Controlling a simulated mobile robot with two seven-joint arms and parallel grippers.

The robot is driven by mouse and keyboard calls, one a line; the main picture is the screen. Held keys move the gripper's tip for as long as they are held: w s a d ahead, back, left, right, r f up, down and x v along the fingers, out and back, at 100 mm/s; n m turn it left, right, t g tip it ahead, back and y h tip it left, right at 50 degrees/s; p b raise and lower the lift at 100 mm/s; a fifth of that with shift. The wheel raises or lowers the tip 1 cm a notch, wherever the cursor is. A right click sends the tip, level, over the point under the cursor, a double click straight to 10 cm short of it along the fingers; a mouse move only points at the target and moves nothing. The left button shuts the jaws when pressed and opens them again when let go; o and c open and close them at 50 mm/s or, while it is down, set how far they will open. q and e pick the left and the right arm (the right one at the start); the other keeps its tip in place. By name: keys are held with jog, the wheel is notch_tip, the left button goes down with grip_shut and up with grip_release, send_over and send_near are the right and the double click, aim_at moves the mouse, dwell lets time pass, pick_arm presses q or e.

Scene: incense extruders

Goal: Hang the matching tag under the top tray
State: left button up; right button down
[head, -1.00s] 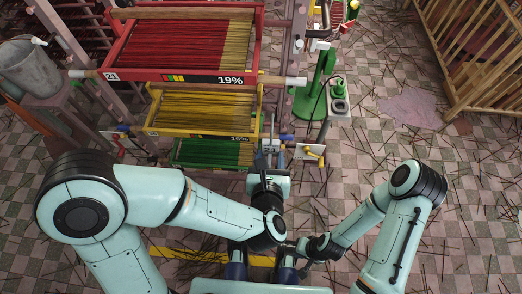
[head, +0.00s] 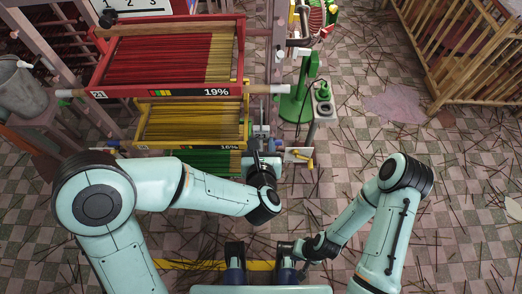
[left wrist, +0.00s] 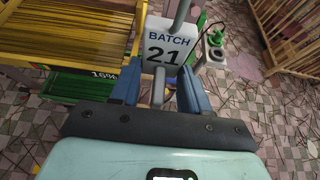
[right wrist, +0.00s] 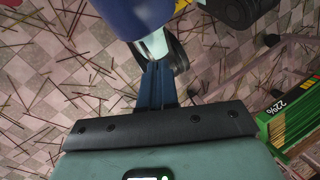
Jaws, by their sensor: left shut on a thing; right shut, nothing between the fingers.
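The top tray (head: 165,96) is red, holds red and yellow sticks, and has "21" and "19%" on its front. A white tag (left wrist: 168,50) reading "BATCH 21" is in the left wrist view. My left gripper (left wrist: 158,88) is shut on the tag, with a blue finger on each side of its lower part. In the head view my left gripper (head: 262,148) is below the top tray's right end, beside the lower trays. My right gripper (right wrist: 157,80) is shut and empty, low over the floor, away from the trays.
A yellow tray (head: 190,142) and a green tray (head: 215,160) sit below the red one. A pale rod (head: 268,89) sticks out at its right. A green stand (head: 297,105) is right of the rack. A bamboo rack (head: 458,55) stands far right. Sticks litter the open floor.

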aim_at(261, 130)
pick_arm(q)
jog(key=r+p+x, duration=0.1)
jog(key=x, duration=0.8)
jog(key=shift+w+r+p, duration=0.2)
jog(key=shift+w+p, duration=0.05)
jog(key=shift+p, duration=0.15)
dwell(0.5)
jog(key=o, duration=1.4)
jog(key=shift+o, duration=0.2)
